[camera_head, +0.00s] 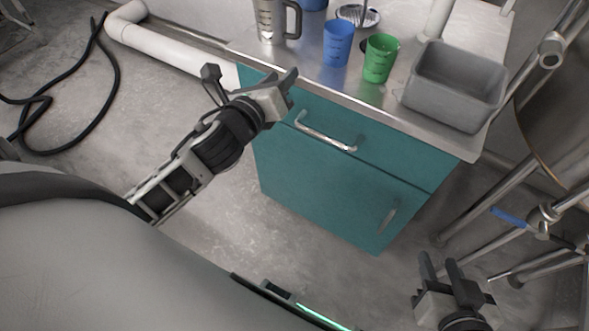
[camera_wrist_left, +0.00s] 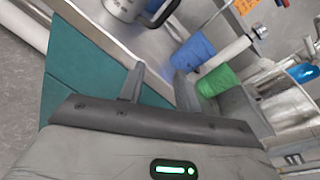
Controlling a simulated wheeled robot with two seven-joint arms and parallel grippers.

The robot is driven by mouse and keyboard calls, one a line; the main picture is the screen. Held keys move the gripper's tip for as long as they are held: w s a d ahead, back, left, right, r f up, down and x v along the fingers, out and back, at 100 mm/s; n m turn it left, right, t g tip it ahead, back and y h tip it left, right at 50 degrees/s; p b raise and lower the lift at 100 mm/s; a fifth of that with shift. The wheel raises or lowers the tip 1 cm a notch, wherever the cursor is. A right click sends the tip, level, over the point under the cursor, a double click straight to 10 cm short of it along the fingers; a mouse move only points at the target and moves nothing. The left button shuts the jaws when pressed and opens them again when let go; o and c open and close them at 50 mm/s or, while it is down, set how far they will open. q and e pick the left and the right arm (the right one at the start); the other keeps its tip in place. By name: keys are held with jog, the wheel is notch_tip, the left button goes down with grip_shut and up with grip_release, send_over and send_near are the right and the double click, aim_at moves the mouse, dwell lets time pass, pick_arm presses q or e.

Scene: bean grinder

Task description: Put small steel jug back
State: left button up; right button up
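The small steel jug (camera_head: 270,20) stands upright on the steel counter (camera_head: 305,62) near its left end, its dark handle to the right. It also shows at the top of the left wrist view (camera_wrist_left: 122,8), partly cut off by the frame edge. My left gripper (camera_head: 286,82) is open and empty, in front of the counter edge and below the jug, apart from it. Its two fingers stand apart in the left wrist view (camera_wrist_left: 158,82). My right gripper (camera_head: 440,268) is open and empty at the lower right, away from the counter.
A blue cup (camera_head: 337,44) and a green cup (camera_head: 380,60) stand right of the jug. A grey bin (camera_head: 455,88) sits at the counter's right end. Below is a teal cabinet (camera_head: 320,185) with a protruding drawer handle (camera_head: 325,136). Metal pipes and a large vessel are at right.

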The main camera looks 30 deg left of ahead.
pick_arm(q)
jog(key=s+d+f+n+g+h, duration=0.2)
jog(key=s+d+f+n, duration=0.4)
jog(key=n, duration=0.8)
jog(key=s+d+f+n+g+h, duration=0.2)
jog(key=s+d+f+n, duration=0.3)
jog(key=s+n, duration=0.4)
jog(key=n+g, duration=0.1)
jog(key=n, duration=0.4)
jog(key=shift+s+d+f+h, duration=0.2)
jog(key=shift+d+f+h, duration=0.1)
jog(key=shift+d+f, duration=0.1)
